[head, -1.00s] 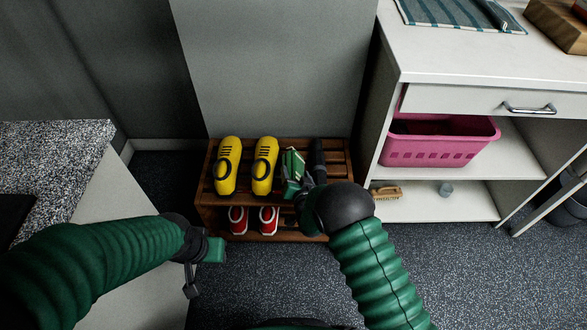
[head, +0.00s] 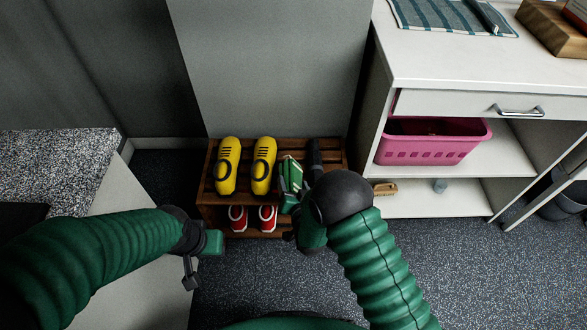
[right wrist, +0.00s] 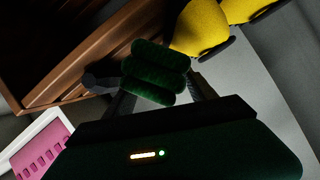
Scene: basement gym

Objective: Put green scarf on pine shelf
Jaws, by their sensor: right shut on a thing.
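The green scarf (head: 291,172) is a small rolled or folded bundle with pale stripes in the head view. In the right wrist view it shows as dark green rolls (right wrist: 155,72) between the fingers. My right gripper (head: 294,188) is shut on it, over the right part of the slatted wooden shelf (head: 332,160). I cannot tell whether the scarf touches the slats. The shelf also shows in the right wrist view (right wrist: 75,62). My left gripper (head: 203,260) hangs left of the shelf's front, apart from it; its jaw opening is unclear.
Yellow shoes (head: 228,165) stand on the shelf's top left, beside the scarf. A dark object (head: 316,158) lies at its right. Red shoes (head: 268,217) are on the lower tier. A white cabinet (head: 440,208) with a pink basket (head: 430,148) stands close on the right.

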